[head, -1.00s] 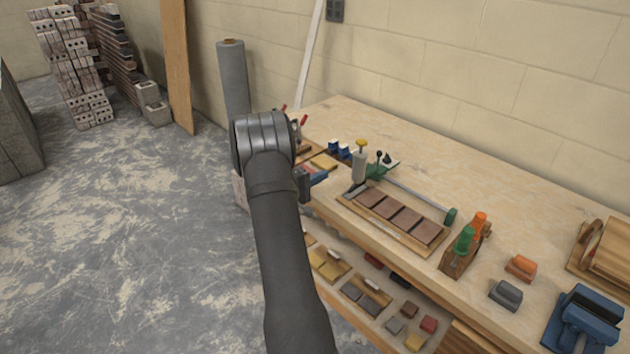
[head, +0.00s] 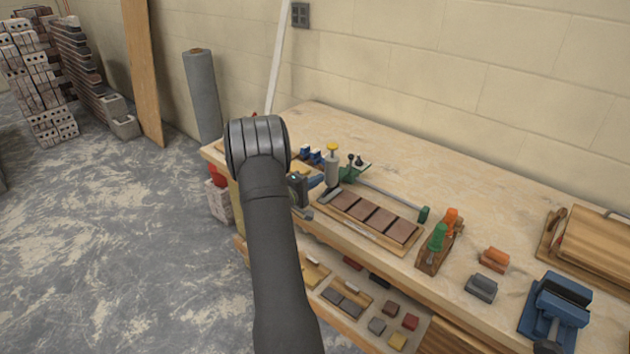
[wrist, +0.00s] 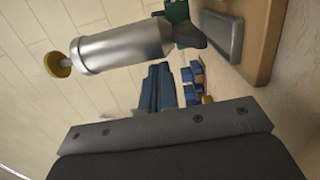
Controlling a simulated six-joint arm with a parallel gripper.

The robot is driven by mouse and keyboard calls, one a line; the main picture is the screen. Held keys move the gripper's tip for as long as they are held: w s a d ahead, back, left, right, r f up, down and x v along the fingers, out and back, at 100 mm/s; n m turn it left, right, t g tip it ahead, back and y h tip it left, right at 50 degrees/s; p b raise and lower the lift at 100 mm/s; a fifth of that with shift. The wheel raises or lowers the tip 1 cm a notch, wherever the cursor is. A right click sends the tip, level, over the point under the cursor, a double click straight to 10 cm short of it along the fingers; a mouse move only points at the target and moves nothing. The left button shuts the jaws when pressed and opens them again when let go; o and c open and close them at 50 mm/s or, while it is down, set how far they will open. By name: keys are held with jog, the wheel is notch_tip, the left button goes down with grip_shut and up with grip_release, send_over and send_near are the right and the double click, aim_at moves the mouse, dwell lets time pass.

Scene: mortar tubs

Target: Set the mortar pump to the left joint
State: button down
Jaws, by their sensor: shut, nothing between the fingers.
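The mortar pump (head: 332,170), a silver cylinder with a yellow knob, stands upright at the left end of the brick board (head: 372,235). In the wrist view, the pump (wrist: 125,48) lies across the upper left, its dark nozzle pointing right towards a grey slab on the board. Several brown bricks lie in a row on the board; the left joint (head: 353,204) is the gap between the two leftmost. My gripper (head: 314,182) has blue fingertips, shut and empty, just left of the pump and apart from it. The fingertips also show in the wrist view (wrist: 160,88).
A green clamp bar (head: 390,195) runs behind the bricks. Blue blocks (head: 309,156) sit behind the gripper. A rack with green and orange handles (head: 437,248), loose blocks (head: 481,288) and a blue vice (head: 556,310) are to the right.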

aim_at(332, 185)
jog(key=s+d, duration=0.6)
jog(key=shift+s+d, duration=0.2)
jog(key=shift+d, duration=0.05)
jog(key=shift+a, duration=0.1)
jog(key=shift+w+a, duration=0.25)
jog(key=shift+a, duration=0.05)
jog(key=shift+w+a, duration=0.8)
jog(key=shift+a, duration=0.3)
jog(key=shift+s+a+f, duration=0.1)
jog(key=shift+s+a, duration=0.2)
jog(key=shift+a, duration=0.6)
jog(key=v, duration=0.8)
jog(key=shift+s, duration=0.25)
